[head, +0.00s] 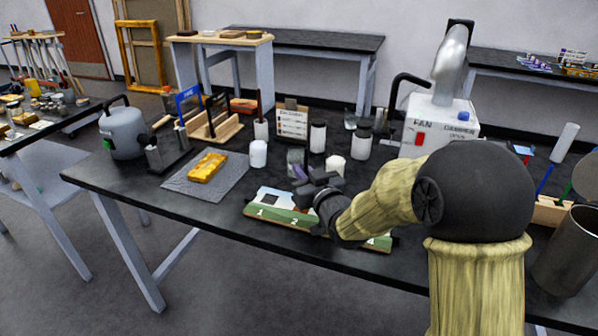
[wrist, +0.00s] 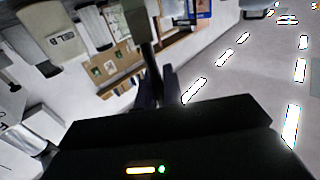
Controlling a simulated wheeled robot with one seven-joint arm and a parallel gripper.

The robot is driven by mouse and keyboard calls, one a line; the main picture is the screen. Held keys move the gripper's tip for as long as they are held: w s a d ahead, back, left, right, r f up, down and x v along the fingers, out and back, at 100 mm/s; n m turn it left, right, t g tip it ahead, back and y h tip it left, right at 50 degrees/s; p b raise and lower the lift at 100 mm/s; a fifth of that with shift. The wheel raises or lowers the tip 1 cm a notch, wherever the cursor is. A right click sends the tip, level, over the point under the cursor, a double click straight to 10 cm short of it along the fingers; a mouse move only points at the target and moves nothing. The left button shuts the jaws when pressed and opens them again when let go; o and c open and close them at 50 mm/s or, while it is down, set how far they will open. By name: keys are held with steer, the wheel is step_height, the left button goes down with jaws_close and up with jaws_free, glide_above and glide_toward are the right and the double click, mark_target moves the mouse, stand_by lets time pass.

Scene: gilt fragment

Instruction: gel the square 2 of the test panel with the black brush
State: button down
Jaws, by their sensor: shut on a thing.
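The test panel (head: 262,212) lies on the dark bench, a long board with a green strip and white numbers; 1, 2 and 4 show. A dark square is on its upper left part. My gripper (head: 308,188) is above the middle of the panel and hides part of it, around square 2 and rightward. It is shut on a slim dark handle (wrist: 150,62), which I take as the black brush; it sticks out between the fingers in the wrist view. The brush's tip is not clear in either view, so I cannot tell whether it touches the panel.
White-lidded jars (head: 318,136), a white pot (head: 258,154) and a small sign (head: 292,121) stand behind the panel. A gilt piece (head: 207,167) lies on a grey mat to the left. A white fan box (head: 440,122) and a metal cylinder (head: 568,255) are at right.

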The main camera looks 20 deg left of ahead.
steer(key=shift+a, duration=0.1)
steer(key=shift+w+a+b, duration=0.1)
steer(key=shift+a+b, duration=0.2)
steer(key=shift+a, duration=0.9)
step_height(320, 180, up, 4)
steer(key=shift+p, duration=1.05)
